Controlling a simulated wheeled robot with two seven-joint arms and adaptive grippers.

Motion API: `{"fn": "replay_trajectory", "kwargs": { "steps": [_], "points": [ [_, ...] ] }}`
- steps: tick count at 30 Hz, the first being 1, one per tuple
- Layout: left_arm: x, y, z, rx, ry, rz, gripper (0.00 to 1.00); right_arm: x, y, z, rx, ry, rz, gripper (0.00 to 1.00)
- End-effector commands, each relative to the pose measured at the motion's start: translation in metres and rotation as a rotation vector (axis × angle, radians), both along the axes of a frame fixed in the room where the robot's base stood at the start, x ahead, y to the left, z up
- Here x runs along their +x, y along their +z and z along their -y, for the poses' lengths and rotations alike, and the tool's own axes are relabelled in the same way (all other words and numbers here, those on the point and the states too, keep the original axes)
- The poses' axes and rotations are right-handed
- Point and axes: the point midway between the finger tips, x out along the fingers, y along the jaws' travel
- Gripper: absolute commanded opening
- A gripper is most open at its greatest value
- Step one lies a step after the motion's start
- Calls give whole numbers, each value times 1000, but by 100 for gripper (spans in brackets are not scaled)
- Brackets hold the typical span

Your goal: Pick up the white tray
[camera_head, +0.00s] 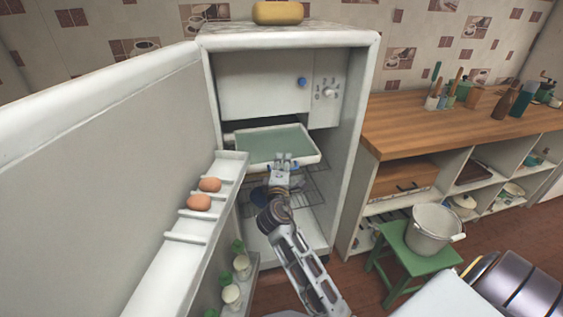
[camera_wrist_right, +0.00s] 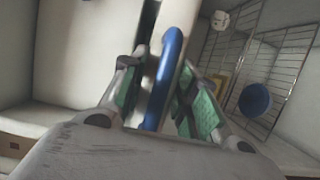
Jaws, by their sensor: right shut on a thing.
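The white tray (camera_head: 314,158) is inside the open fridge, just under the freezer box. It has a pale green inner floor and a light rim. My right gripper (camera_head: 283,161) reaches in from below and is at the tray's front edge. In the right wrist view, the two green-padded fingers (camera_wrist_right: 160,100) stand on either side of a white edge with a blue strip (camera_wrist_right: 168,50); they are shut on the tray's rim. Most of the tray is out of that close view. My left gripper is not in view.
The fridge door (camera_head: 110,140) stands open at the left, with eggs (camera_head: 204,194) and jars on its shelves. A wire rack (camera_wrist_right: 255,70) holding a blue round thing (camera_wrist_right: 255,100) lies below the tray. A green stool (camera_head: 412,258) with a white pot (camera_head: 432,232) stands right of the fridge.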

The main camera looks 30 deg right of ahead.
Motion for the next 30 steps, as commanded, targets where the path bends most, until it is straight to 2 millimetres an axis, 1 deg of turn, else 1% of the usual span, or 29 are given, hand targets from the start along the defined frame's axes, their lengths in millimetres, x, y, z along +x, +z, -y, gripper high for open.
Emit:
{"fn": "replay_trajectory", "kwargs": {
  "steps": [4, 8, 30],
  "points": [
    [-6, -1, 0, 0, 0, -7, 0, -3, 0, -1, 0, 0, 0, 2],
    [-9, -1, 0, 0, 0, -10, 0, -4, 0, -1, 0, 0, 0, 2],
    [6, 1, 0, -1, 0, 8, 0, -3, 0, -1, -1, 0, 1, 2]
  ]
}}
